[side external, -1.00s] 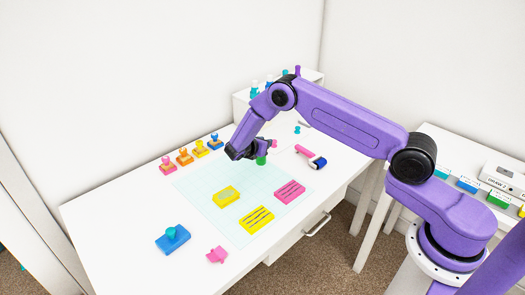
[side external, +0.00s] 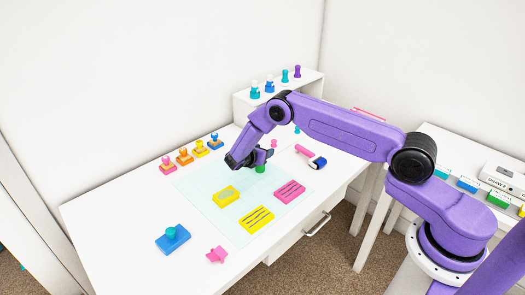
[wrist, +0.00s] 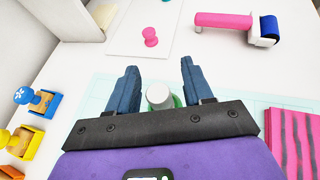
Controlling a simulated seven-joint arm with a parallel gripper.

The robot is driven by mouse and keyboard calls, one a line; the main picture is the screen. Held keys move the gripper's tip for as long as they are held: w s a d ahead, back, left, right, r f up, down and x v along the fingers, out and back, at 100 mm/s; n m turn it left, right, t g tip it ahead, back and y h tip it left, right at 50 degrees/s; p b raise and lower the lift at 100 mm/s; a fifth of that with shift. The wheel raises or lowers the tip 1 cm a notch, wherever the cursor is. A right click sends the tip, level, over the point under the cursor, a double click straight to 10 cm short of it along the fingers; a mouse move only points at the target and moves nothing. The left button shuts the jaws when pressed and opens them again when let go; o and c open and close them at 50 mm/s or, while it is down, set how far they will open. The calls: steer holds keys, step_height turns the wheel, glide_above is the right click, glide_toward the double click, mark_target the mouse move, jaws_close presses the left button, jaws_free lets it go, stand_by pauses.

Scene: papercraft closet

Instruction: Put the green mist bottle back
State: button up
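The green mist bottle stands on the desk near the far edge of the pale mat. In the side view only its green lower part (side external: 261,168) shows below my gripper (side external: 257,157). In the wrist view its white cap (wrist: 159,96) and a bit of green body show between the two fingers. My gripper (wrist: 160,90) is open, with a finger on each side of the bottle and visible gaps between. Much of the bottle is hidden by my gripper.
A small white shelf (side external: 243,109) at the back holds several small bottles. A pink roller (side external: 304,150) lies to the right. Stamps (side external: 184,156) line the left side, and yellow and pink blocks (side external: 289,192) lie on the mat (side external: 200,179).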

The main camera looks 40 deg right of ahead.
steer(key=shift+r, duration=0.2)
steer(key=s+a+r+m+y, duration=0.3)
steer(key=s+a+r, duration=0.8)
steer(key=a+r, duration=0.3)
steer(key=s+r+m+g+y, duration=0.1)
steer(key=s+r+m+y, duration=0.1)
steer(key=s, duration=0.9)
steer(key=s+r+m+g+y, duration=0.1)
steer(key=s+r+m+y, duration=0.1)
steer(key=s, duration=1)
steer(key=s+r+m+g+y, duration=0.1)
steer(key=s+r+y, duration=0.3)
steer(key=s, duration=0.8)
steer(key=shift+r+m+g+y, duration=0.4)
steer(key=shift+m+y, duration=0.1)
steer(key=shift+y, duration=0.4)
